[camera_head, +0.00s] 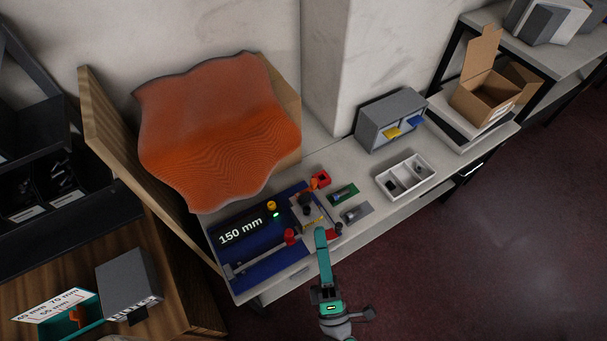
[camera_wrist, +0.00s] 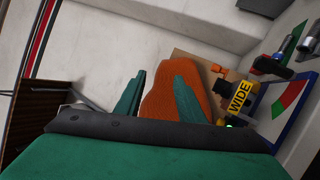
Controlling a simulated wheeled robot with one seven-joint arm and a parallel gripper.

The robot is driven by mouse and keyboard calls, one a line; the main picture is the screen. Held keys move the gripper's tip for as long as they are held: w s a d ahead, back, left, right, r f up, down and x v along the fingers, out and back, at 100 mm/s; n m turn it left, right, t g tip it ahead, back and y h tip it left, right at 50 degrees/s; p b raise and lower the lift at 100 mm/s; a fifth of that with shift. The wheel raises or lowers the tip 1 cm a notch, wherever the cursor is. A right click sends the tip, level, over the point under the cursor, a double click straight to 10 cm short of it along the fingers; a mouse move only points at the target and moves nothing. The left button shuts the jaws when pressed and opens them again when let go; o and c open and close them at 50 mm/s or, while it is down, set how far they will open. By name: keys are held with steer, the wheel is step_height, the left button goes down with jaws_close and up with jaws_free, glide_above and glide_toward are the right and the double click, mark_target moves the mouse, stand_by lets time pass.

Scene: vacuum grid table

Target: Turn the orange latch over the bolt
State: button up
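A small orange piece that looks like the latch (camera_head: 313,185) sits beside a red block at the back right of the blue board; an orange part also shows in the wrist view (camera_wrist: 262,66). The bolt is too small to make out for certain. My gripper (camera_wrist: 160,78) shows two teal fingers standing apart with nothing between them; the orange wavy sheet is behind the gap. In the head view my teal gripper (camera_head: 321,232) is at the table's front edge, in front of the grey fixture (camera_head: 305,211) and apart from the latch.
The large orange wavy sheet (camera_head: 215,125) stands behind. A yellow "WIDE" label (camera_wrist: 239,97) shows.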

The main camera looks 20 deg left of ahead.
steer(key=w+a+f+n+g+y, duration=0.3)
steer(key=w+n+g+y, duration=0.4)
steer(key=n, duration=0.8)
steer(key=n+g+h, duration=0.2)
steer(key=n+g, duration=0.4)
steer(key=n, duration=0.2)
glide_toward(311, 181)
steer(key=w+a+f, duration=0.1)
steer(key=w+a, duration=0.1)
steer(key=x, duration=1)
steer(key=shift+s+a+f, duration=0.1)
steer(key=shift+a+f, duration=0.05)
steer(key=shift+a, duration=0.35)
steer(key=shift+c, duration=0.3)
jaws_close()
